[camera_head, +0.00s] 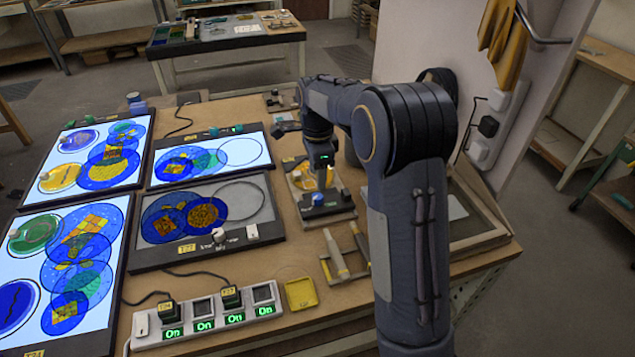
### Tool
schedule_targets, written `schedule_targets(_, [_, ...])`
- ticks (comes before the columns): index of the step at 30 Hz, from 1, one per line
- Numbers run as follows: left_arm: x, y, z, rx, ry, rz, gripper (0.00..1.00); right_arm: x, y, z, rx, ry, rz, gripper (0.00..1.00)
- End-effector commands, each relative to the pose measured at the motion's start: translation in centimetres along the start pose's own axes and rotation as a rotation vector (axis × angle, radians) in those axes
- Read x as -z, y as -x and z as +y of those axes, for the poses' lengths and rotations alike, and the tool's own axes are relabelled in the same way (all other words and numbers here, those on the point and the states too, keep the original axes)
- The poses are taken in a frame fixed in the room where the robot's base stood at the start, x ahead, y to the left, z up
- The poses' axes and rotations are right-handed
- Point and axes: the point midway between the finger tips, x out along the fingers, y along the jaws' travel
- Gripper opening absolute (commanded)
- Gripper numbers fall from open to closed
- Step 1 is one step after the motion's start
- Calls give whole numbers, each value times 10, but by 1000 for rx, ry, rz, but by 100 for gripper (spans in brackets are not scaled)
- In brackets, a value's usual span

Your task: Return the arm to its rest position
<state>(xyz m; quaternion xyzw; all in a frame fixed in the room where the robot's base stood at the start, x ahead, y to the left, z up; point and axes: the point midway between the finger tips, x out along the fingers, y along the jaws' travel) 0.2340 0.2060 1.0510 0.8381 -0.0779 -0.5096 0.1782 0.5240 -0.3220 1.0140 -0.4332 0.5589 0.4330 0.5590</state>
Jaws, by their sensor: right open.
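My right arm (405,210) rises from the bottom right and bends at a large dark elbow over the right part of the workbench (285,253). Its forearm reaches back to the left, and the wrist turns downward. My right gripper (321,182) is open. It is above or beside a small board (330,208) that carries a blue-topped knob; I cannot tell if they touch. The fingers are small and partly blend with the things behind them. My left gripper and left arm are not in view.
Lit panels with coloured glass discs (85,165) fill the left of the workbench. A dimmer panel (208,215) lies mid-bench. A power strip (205,318) with lit "On" labels, a yellow dish (300,293) and tools (337,255) lie near the front. A wall panel (530,80) stands at right.

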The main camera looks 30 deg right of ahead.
Motion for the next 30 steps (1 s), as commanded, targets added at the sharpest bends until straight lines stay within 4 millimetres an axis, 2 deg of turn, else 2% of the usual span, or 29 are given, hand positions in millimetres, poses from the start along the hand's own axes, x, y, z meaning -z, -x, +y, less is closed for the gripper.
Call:
schedule_targets(16, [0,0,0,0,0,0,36,0,4,0,0,1,0,48])
schedule_targets(20, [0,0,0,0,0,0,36,2,9,9,7,39,-31,48])
schedule_targets(23, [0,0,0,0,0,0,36,6,21,32,34,147,-102,48])
schedule_targets(26, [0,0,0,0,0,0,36,6,37,69,97,331,-193,48])
schedule_targets(30, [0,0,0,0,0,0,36,-1,58,131,241,646,-276,48])
